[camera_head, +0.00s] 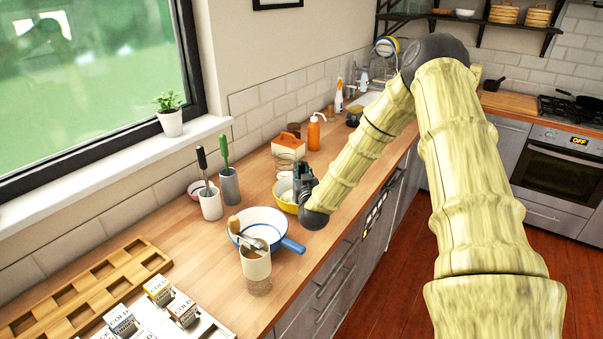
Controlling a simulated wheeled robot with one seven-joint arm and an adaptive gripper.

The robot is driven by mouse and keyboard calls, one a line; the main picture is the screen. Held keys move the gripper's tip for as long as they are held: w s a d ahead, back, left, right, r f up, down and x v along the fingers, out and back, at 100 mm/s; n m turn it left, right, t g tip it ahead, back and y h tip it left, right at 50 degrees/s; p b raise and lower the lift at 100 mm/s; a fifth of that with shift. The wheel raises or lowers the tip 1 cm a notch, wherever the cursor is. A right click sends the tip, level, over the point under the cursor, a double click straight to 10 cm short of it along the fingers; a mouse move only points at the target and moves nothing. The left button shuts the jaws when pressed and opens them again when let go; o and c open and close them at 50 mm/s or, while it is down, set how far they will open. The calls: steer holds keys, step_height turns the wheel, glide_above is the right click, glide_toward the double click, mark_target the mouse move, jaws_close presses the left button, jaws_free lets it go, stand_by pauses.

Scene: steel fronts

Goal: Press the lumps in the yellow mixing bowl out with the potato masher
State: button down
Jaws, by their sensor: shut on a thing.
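The yellow mixing bowl (284,205) stands on the wooden counter, behind the blue-and-white pan and partly hidden by my arm. Something pale shows inside it, but single lumps cannot be made out. My gripper (299,180) is at the bowl, low over its right side, at the end of my arm coming from the right. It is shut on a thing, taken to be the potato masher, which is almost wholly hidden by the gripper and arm. Whether the masher's head touches the bowl's contents cannot be seen.
A blue-handled white pan (264,219) and a utensil jar (256,268) stand in front of the bowl. Two holders with brushes (210,201) are to the left. Boxes and a wooden tray (88,284) fill the near left.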

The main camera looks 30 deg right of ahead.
steer(key=shift+f+b, duration=0.9)
steer(key=shift+f, duration=0.35)
steer(key=shift+r, duration=0.35)
steer(key=shift+r, duration=0.7)
steer(key=shift+r, duration=0.15)
steer(key=shift+r, duration=0.45)
steer(key=shift+w, duration=0.9)
steer(key=shift+w+d, duration=0.1)
